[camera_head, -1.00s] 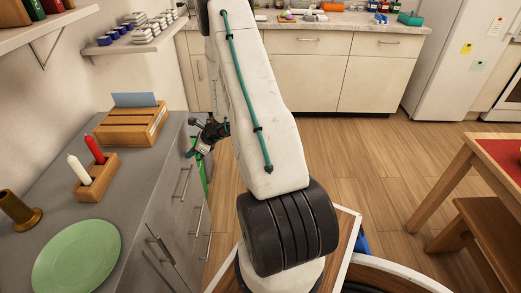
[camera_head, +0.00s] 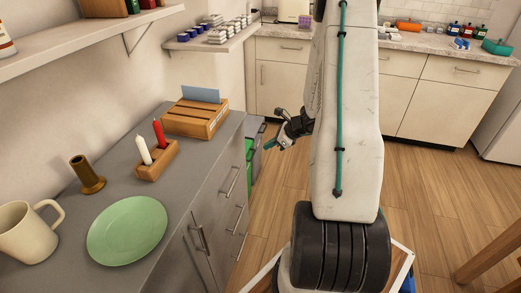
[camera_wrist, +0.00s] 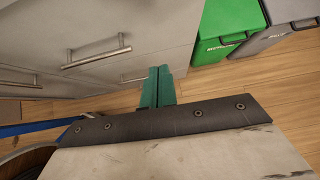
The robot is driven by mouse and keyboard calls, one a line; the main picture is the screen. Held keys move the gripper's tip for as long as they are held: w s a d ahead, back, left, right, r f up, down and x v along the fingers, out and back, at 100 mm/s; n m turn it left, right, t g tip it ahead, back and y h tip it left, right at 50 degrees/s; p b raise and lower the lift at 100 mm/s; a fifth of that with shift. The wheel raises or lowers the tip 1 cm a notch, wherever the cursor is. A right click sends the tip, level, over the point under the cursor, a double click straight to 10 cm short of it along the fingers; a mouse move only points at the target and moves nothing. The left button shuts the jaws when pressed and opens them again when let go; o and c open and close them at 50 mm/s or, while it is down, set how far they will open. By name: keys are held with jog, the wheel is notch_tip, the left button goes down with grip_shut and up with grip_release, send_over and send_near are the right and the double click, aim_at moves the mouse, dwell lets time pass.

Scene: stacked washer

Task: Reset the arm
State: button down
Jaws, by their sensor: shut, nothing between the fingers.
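My gripper (camera_head: 280,143) shows in the head view left of my raised arm, beyond the near part of the grey counter and out in front of its drawers. In the wrist view its green fingers (camera_wrist: 157,87) are together, with nothing between them. They point towards the grey drawer fronts (camera_wrist: 100,45) with their bar handles. The fingers hold nothing, and I cannot tell how far they are from the drawers.
The grey counter (camera_head: 105,187) on the left bears a green plate (camera_head: 127,230), a mug (camera_head: 28,235), a candle holder (camera_head: 157,162) and a wooden box (camera_head: 195,120). A green bin (camera_wrist: 225,25) and a grey bin (camera_wrist: 290,12) stand beyond the drawers. Wooden floor (camera_head: 415,190) is open on the right.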

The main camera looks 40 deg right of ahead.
jog(key=shift+s+r, duration=0.25)
jog(key=s+a+r+n+g+y, duration=0.1)
jog(key=s+a+r+n+g, duration=0.35)
jog(key=a+r+n, duration=0.45)
jog(key=s+a+r+n+g+y, duration=0.25)
jog(key=s+a+r+n, duration=0.35)
jog(key=a, duration=0.4)
jog(key=s+a+r+n+h, duration=0.7)
jog(key=s+a+r+n, duration=0.6)
jog(key=r+n, duration=0.2)
jog(key=shift+s+a+r+h, duration=0.2)
jog(key=shift+s+r+h, duration=0.1)
jog(key=shift+r+h, duration=0.1)
